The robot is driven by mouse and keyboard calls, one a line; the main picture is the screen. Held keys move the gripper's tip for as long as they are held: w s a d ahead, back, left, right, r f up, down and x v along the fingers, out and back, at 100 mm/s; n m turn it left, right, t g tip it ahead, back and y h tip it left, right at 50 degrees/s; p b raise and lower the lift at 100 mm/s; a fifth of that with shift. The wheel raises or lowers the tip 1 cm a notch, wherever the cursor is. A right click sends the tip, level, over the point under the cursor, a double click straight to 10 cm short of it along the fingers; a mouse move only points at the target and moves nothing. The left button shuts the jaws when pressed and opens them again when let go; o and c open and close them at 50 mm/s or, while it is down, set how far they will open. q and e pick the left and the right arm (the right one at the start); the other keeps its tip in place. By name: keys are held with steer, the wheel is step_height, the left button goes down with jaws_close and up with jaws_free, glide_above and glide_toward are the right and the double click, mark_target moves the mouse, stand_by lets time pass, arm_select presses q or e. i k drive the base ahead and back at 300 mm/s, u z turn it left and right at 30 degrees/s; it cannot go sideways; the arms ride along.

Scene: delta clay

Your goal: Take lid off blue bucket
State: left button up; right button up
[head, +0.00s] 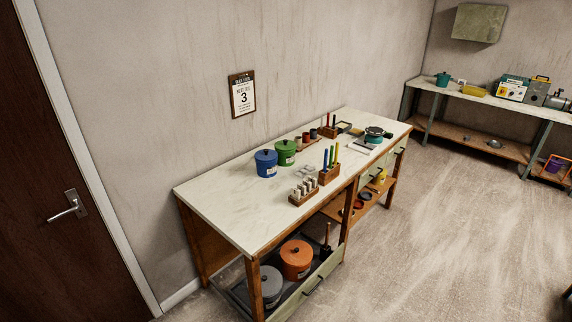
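The blue bucket (266,168) stands upright on the long workbench's white top (222,199), left of a green bucket. Its blue lid (266,155), with a dark knob, sits on top of it. Neither of my grippers shows in the head view, and the bench is some way off from my viewpoint.
A green lidded bucket (285,155) stands close beside the blue one. Wooden racks (329,175) of tools lie to the right. An orange bucket (296,260) and a grey bucket (265,287) stand below. Open floor (420,240) lies right of the bench; a door (65,150) is left.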

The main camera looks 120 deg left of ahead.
mark_target(265, 155)
steer(key=u, duration=4.85)
steer(key=i, duration=0.75)
steer(key=u, duration=0.8)
steer(key=i, duration=0.65)
steer(key=z, duration=0.25)
